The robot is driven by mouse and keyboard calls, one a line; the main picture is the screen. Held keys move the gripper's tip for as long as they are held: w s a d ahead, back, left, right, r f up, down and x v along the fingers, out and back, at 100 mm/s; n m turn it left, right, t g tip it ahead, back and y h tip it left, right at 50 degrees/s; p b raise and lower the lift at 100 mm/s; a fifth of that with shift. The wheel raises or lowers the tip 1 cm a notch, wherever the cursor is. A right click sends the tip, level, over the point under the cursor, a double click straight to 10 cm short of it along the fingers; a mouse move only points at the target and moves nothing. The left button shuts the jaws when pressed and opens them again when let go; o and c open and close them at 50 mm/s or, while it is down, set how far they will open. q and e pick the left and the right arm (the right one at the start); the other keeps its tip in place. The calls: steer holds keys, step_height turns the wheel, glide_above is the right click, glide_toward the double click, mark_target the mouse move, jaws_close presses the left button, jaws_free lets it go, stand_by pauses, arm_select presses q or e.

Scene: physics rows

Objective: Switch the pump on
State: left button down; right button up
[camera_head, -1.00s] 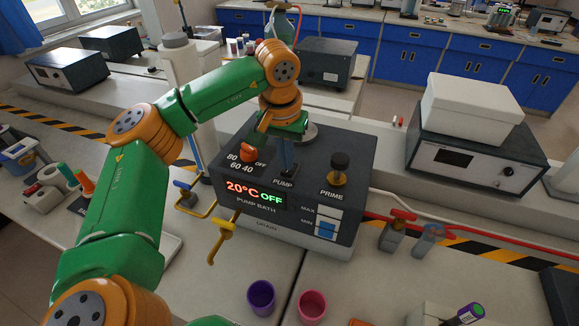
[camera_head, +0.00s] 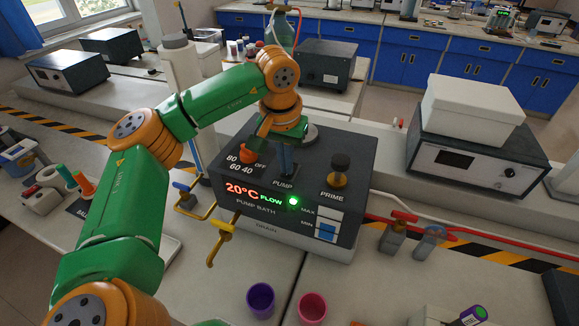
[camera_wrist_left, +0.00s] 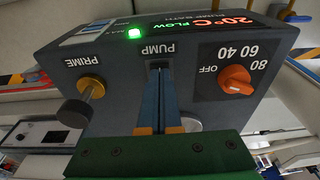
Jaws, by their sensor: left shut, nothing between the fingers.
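The pump bath (camera_head: 268,218) is a dark grey box on the bench. Its display (camera_head: 252,193) reads 20°C in red and FLOW in green, and a green lamp (camera_head: 293,201) beside it is lit. My left gripper (camera_head: 285,172) is shut and empty, its blue fingertips at the panel just above the PUMP label. In the left wrist view the fingers (camera_wrist_left: 160,75) point at the same spot and cover the pump switch, so its position is hidden. The orange dial (camera_wrist_left: 236,80) stands beside the fingers. My right gripper is not in view.
The PRIME plunger (camera_head: 339,168) stands right of the fingers. Yellow-handled drain tap (camera_head: 222,232) is at the lower left. A purple cup (camera_head: 261,299) and a pink cup (camera_head: 312,306) stand in front. Red-handled valve (camera_head: 398,229) and tubing lie to the right.

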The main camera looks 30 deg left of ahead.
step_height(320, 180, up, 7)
steer(key=p, duration=0.6)
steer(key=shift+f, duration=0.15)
